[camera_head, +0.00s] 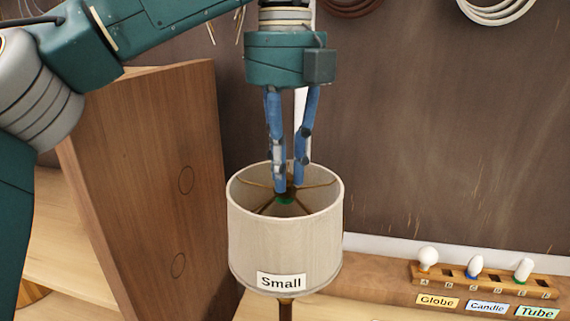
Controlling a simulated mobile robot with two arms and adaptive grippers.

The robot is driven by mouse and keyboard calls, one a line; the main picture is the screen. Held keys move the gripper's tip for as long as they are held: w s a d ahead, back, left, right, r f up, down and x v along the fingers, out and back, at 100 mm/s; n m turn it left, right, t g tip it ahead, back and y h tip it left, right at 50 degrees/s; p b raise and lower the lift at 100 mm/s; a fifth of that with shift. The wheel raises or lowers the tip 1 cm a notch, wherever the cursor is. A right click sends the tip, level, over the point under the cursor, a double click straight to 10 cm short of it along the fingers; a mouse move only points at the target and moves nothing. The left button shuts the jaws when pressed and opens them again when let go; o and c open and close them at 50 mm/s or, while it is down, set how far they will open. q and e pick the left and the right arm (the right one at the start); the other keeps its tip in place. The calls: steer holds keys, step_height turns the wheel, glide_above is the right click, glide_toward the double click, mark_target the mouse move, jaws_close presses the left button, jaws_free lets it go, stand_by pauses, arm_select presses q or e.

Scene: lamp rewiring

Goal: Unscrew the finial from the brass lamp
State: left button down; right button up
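The lamp has a cream drum shade (285,242) with a "Small" label, and a short piece of its brass stem (285,308) shows below. Inside the open top, thin brass spokes meet at a hub with a green part (285,200). My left gripper (288,189) points straight down into the shade from above. Its blue fingertips are close together with a narrow gap, right at the hub. The finial is mostly hidden by the fingertips, and I cannot tell whether they grip it. My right gripper is not in view.
A wooden panel (150,190) stands left of the shade. A wooden rack (485,280) at the lower right holds bulbs above Globe, Candle and Tube labels. Coiled cords (497,10) hang on the dark back wall. Space right of the shade is free.

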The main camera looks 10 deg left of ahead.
arm_select(q)
steer(key=n+b, duration=0.1)
steer(key=n, duration=0.1)
steer(key=shift+f+n, duration=0.15)
steer(key=shift+n, duration=0.15)
steer(key=n+b, duration=0.1)
steer(key=n, duration=0.2)
steer(key=shift+r+n+b, duration=0.2)
steer(key=shift+n+b, duration=0.15)
steer(key=shift+n, duration=0.85)
steer(key=shift+a, duration=0.1)
steer(key=shift+f+n+b, duration=0.1)
steer(key=shift+n+b, duration=0.25)
steer(key=shift+n, duration=0.25)
steer(key=n+b, duration=0.1)
steer(key=n, duration=0.4)
steer(key=shift+n, duration=0.9)
